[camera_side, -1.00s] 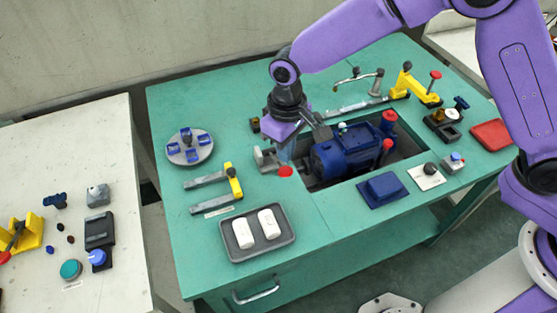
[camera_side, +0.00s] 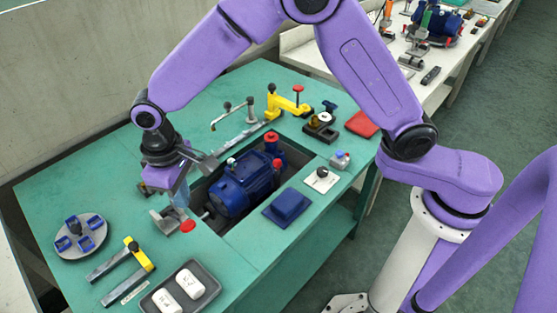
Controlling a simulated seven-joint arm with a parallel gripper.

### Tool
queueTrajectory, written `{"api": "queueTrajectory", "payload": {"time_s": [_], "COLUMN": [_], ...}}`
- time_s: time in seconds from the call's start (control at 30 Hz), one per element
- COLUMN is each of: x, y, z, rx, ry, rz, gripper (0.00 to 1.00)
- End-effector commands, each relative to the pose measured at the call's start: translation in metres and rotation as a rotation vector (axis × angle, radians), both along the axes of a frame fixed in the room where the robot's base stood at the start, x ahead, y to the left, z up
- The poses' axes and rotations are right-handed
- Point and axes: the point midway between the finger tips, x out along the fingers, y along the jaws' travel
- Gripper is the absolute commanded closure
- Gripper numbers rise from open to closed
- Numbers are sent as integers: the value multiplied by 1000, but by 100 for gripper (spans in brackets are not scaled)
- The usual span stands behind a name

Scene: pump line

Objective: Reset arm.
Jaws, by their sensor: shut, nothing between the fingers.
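My arm reaches over the green workbench (camera_side: 90,170) from the right. My gripper (camera_side: 180,199) points down at the left end of the bench's recess, close to a grey bracket (camera_side: 165,221) and a red disc (camera_side: 187,226). The gripper is shut and holds nothing. Its fingertips are small here, and I cannot tell whether they touch the bracket. A blue pump motor (camera_side: 240,185) sits in the recess just right of the gripper.
A round grey holder (camera_side: 90,243) with blue pieces, a yellow-and-grey clamp (camera_side: 140,254) and a dark tray (camera_side: 207,278) with two white blocks are at the front left. A blue block (camera_side: 287,207) lies right of the recess. Yellow clamp (camera_side: 287,107) stands behind.

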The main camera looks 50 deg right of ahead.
Motion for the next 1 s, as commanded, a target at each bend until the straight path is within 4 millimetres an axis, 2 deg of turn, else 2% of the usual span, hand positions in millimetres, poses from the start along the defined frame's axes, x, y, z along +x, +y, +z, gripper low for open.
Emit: {"api": "queueTrajectory", "payload": {"time_s": [0.17, 0.5, 0.73, 1.0], "x": [-22, -87, -139, -203], "y": [-31, -113, -175, -247], "z": [25, 65, 80, 85], "rx": [6, 13, 17, 22], "ry": [-6, -11, -14, -19], "rz": [69, 232, 343, 470], "gripper": [100, 100, 100, 100]}}
